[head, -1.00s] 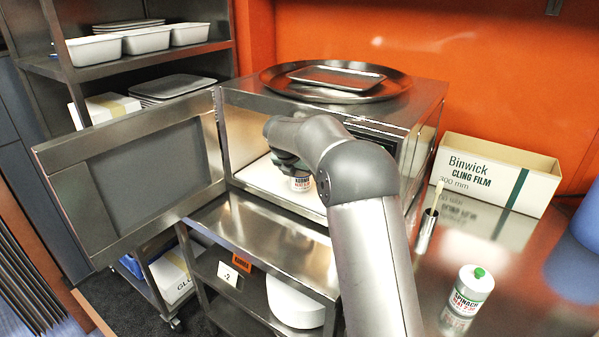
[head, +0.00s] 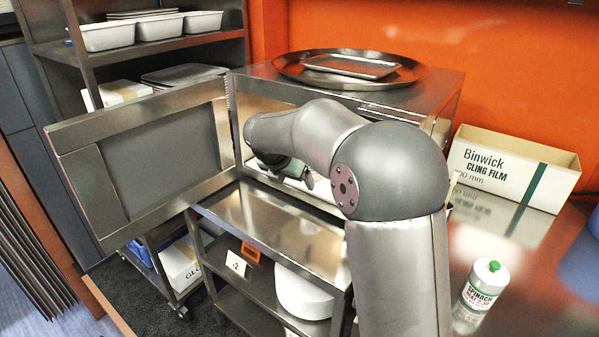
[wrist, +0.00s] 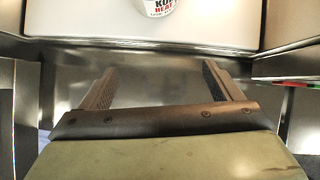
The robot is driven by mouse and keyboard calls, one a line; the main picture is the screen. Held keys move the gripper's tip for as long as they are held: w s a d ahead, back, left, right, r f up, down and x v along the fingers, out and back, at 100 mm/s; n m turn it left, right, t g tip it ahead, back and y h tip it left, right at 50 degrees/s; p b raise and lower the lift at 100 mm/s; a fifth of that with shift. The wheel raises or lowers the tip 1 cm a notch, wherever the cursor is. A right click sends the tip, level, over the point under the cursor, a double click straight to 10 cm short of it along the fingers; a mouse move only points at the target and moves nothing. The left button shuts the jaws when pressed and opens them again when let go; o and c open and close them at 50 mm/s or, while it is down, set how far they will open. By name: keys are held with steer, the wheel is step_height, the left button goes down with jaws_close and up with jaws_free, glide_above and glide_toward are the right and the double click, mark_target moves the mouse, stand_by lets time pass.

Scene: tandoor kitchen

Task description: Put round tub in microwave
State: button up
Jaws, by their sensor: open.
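The microwave (head: 450,92) is a steel box with its door (head: 150,165) swung wide open to the left. In the wrist view, a white round tub (wrist: 157,6) with red and dark print stands on the pale microwave floor (wrist: 100,28), cut off by the top edge. My gripper (wrist: 165,75) is open and empty, its two fingers apart over a steel surface, short of the tub with a clear gap. In the head view my arm hides the tub and most of the microwave opening.
A large round tray with a small tray (head: 350,66) lies on the microwave. A steel cart (head: 270,235) stands below the opening. A spinach container (head: 481,290) and a cling film box (head: 510,168) stand on the right counter. Shelves (head: 150,55) hold white bins at left.

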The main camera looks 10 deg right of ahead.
steer(key=s+d+f+m+g+y, duration=0.1)
steer(key=s+f+m, duration=0.1)
steer(key=s+m, duration=0.7)
steer(key=s+d+f+m+g+y, duration=0.1)
steer(key=s+d+f+m+g, duration=0.1)
steer(key=s+m, duration=0.8)
steer(key=s+d+f+m+g+y, duration=0.1)
steer(key=s+f+m, duration=0.3)
steer(key=s+m, duration=0.5)
steer(key=s+g+y, duration=0.1)
steer(key=s, duration=0.9)
steer(key=shift+d, duration=0.25)
